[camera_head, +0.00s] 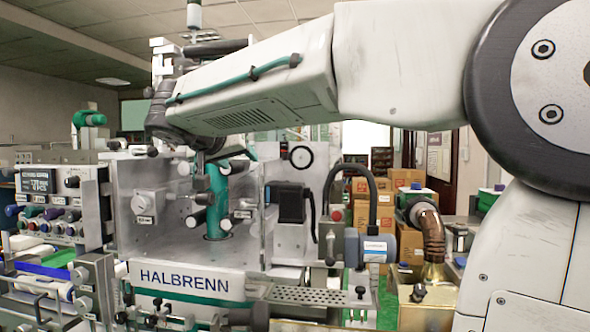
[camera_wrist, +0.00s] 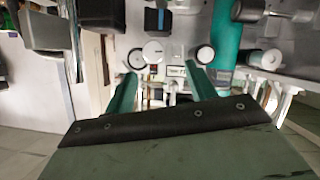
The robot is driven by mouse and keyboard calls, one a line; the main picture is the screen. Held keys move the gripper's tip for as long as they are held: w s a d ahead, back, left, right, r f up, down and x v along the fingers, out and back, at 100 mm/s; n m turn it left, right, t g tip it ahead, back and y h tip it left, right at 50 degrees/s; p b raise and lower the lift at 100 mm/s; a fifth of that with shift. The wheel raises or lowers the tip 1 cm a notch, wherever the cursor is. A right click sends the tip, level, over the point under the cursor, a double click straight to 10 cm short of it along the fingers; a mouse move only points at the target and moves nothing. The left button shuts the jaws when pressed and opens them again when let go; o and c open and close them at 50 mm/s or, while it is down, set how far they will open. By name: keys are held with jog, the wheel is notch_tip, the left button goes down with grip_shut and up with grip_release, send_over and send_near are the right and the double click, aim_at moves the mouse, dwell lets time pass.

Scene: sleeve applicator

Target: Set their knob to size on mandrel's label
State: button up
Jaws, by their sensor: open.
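My gripper shows in the wrist view (camera_wrist: 165,78), its two green fingers apart with nothing held between them. In the head view it is largely hidden at the arm's end. A teal upright cylinder, seemingly the mandrel (camera_head: 217,200), stands in the metal bay among white and black rollers; it also shows in the wrist view (camera_wrist: 228,35). A grey knob (camera_head: 141,204) sits on the bay's left wall, with a small label below it. In the wrist view a white round knob (camera_wrist: 153,51) lies beyond the fingers, near a small label (camera_wrist: 176,71). Label text is unreadable.
A control panel (camera_head: 50,212) with a small display, a dark knob (camera_head: 72,181) and coloured knobs stands at left. A black-rimmed dial (camera_head: 301,157) and a black box (camera_head: 291,203) are right of the bay. A copper-coloured pipe (camera_head: 430,232) and cardboard boxes stand farther right.

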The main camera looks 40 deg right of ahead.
jog(key=x, duration=0.8)
jog(key=shift+s+d, duration=0.25)
jog(key=shift+d, duration=0.25)
